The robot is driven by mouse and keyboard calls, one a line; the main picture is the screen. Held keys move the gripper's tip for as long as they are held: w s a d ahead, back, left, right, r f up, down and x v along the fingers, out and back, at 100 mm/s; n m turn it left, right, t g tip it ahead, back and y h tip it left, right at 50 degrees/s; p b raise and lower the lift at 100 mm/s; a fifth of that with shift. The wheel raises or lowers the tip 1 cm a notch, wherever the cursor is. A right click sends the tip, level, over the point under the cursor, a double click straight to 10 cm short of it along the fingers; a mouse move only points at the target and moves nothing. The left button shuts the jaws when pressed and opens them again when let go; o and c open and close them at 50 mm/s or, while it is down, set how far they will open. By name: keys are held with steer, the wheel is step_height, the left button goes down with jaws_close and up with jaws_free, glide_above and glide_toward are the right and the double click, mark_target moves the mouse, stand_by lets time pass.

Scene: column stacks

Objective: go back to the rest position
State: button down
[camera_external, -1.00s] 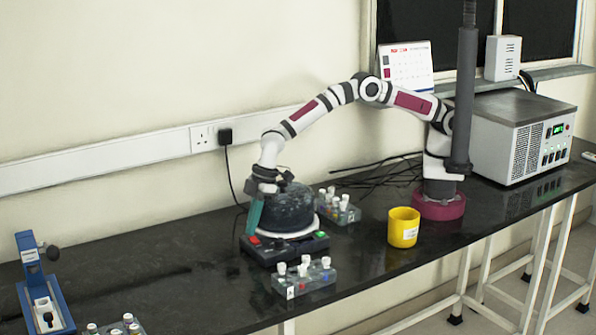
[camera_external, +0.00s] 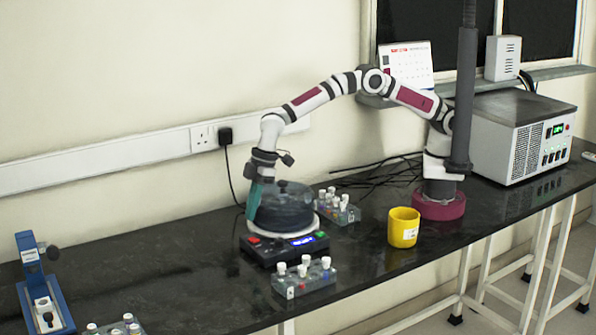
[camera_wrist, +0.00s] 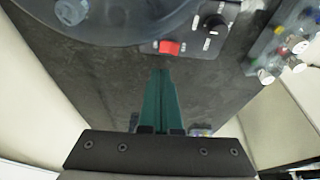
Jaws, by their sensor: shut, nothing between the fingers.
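My gripper (camera_external: 254,201) is at the left side of a round dark device with a clear lid and a black base (camera_external: 285,250), its green fingers pointing down. In the wrist view, the green fingers of my gripper (camera_wrist: 161,85) are shut together with nothing between them. They are close to the device's front panel, which has a red switch (camera_wrist: 169,47) and a black knob (camera_wrist: 215,24). From outside, the fingers overlap the lid's left edge; I cannot tell whether they touch it. The device's small display (camera_external: 303,240) is lit blue.
Racks of capped tubes stand in front of the device (camera_external: 304,277), behind it to the right (camera_external: 337,207), and at the bench's near left (camera_external: 115,328). A yellow cup (camera_external: 403,227) stands near my base. A blue stand (camera_external: 42,285) is at far left. Black cables (camera_external: 375,170) lie behind.

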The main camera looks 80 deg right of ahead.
stand_by(0.3)
steer(key=s+d+r+m+t, duration=0.1)
steer(key=s+d+r+m, duration=0.25)
steer(key=d+r, duration=1.15)
steer(key=s+d+r+m+t, duration=0.2)
steer(key=s+d+r+m, duration=0.2)
steer(key=s+d+r, duration=0.35)
steer(key=s+d+f+m+t, duration=0.2)
steer(key=s+d+m, duration=0.55)
steer(key=s, duration=0.75)
steer(key=s+d+f+g, duration=0.1)
steer(key=s+f+g, duration=0.6)
steer(key=s, duration=0.3)
steer(key=shift+d+f+g+h, duration=0.3)
steer(key=shift+d+f, duration=0.1)
steer(key=shift+f, duration=0.05)
